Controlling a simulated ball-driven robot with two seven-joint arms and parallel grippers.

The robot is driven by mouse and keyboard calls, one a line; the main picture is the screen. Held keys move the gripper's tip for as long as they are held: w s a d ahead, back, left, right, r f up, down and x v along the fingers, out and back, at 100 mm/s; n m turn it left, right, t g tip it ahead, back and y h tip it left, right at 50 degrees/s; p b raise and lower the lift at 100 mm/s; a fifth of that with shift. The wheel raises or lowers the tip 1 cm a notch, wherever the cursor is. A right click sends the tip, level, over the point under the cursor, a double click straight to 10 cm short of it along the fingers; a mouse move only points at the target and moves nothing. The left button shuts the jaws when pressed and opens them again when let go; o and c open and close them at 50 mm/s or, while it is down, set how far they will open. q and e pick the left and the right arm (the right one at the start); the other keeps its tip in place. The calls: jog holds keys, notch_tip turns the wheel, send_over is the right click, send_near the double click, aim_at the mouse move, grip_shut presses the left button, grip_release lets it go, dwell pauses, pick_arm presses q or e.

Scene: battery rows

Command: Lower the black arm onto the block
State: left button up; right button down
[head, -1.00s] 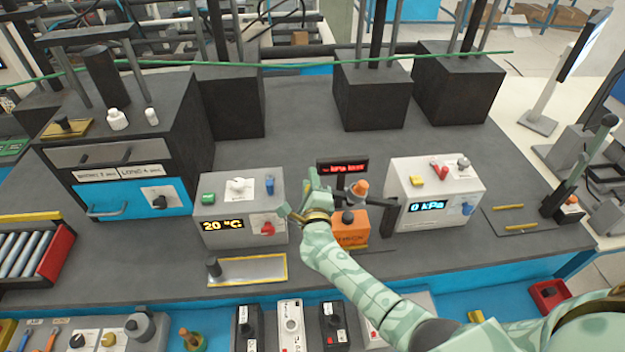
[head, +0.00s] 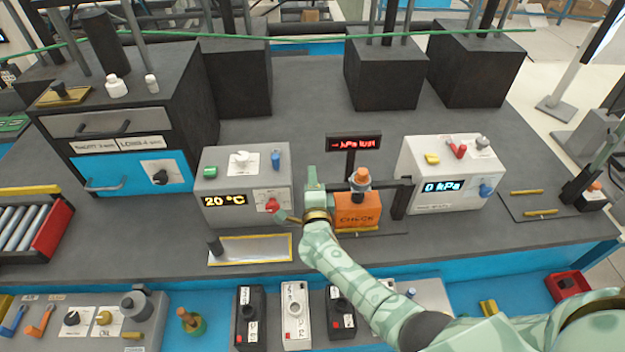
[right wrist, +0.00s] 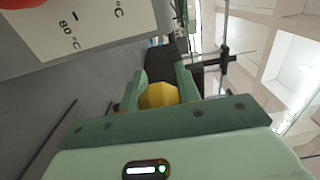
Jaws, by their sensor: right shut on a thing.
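The orange block (head: 358,214), labelled CHECK, stands on the bench between two white-grey boxes. The black arm (head: 385,187) reaches left from a black post at the block's right and lies nearly level just above it. An orange knob (head: 361,177) tops it. I cannot tell whether the arm touches the block. My right gripper (head: 314,187) is at the arm's left end. In the right wrist view it is shut on a yellow grip (right wrist: 160,96), with the black arm (right wrist: 160,64) running on beyond. My left gripper is not in view.
The 20 °C box (head: 243,187) stands close left of my gripper, the 0 kPa box (head: 452,174) right of the post. A small red-lit display (head: 354,143) stands behind. A yellow-edged plate (head: 250,250) lies front left.

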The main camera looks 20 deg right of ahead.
jog(key=shift+s+f, duration=0.15)
jog(key=shift+f, duration=0.2)
jog(key=c, duration=1)
grip_release()
jog(key=shift+r, duration=0.1)
jog(key=shift+s+a, duration=0.1)
jog(key=shift+s, duration=0.15)
jog(key=p+v, duration=0.5)
jog(key=v, duration=1)
jog(key=shift+s, duration=0.25)
